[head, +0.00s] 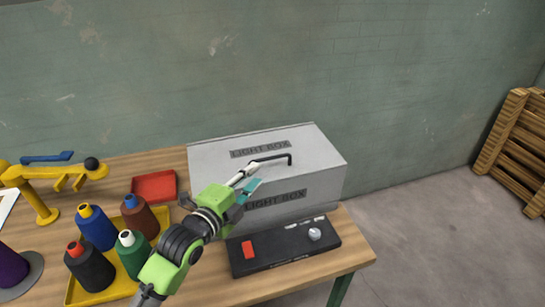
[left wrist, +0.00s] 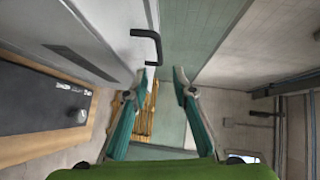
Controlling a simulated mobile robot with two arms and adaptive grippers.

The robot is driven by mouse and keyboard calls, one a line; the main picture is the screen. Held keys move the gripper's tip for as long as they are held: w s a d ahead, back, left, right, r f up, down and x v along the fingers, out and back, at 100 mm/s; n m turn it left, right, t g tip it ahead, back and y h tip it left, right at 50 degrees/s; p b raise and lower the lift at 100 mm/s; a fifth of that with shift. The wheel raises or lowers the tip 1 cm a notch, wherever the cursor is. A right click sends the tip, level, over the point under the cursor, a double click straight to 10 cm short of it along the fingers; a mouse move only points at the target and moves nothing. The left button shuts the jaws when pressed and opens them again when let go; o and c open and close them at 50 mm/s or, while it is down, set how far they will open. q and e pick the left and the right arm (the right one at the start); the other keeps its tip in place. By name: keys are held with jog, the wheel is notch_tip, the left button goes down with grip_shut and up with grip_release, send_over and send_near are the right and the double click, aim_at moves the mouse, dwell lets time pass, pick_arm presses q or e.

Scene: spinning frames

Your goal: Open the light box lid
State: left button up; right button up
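The grey light box (head: 325,188) stands on the workbench with its lid (head: 313,148) shut. A black bar handle (head: 289,157) sits on the lid; it also shows in the left wrist view (left wrist: 157,42). My left gripper (head: 252,176) is just in front of the box, near the left end of the handle in the head view. In the left wrist view its teal fingers (left wrist: 162,73) are apart with nothing between them. The handle lies beyond the left fingertip there; I cannot tell whether they touch. My right gripper is not in view.
A black control panel (head: 285,247) with a red switch lies in front of the box. A yellow tray (head: 120,290) of several coloured bottles stands left of my arm. A red tray (head: 154,187) and a yellow device (head: 42,180) are farther left. Wooden pallets (head: 515,150) stand at far right.

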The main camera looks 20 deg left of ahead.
aim_at(272, 159)
pick_arm(q)
jog(key=p+x, duration=0.2)
jog(key=x, duration=0.9)
jog(key=shift+w, duration=0.25)
grip_shut()
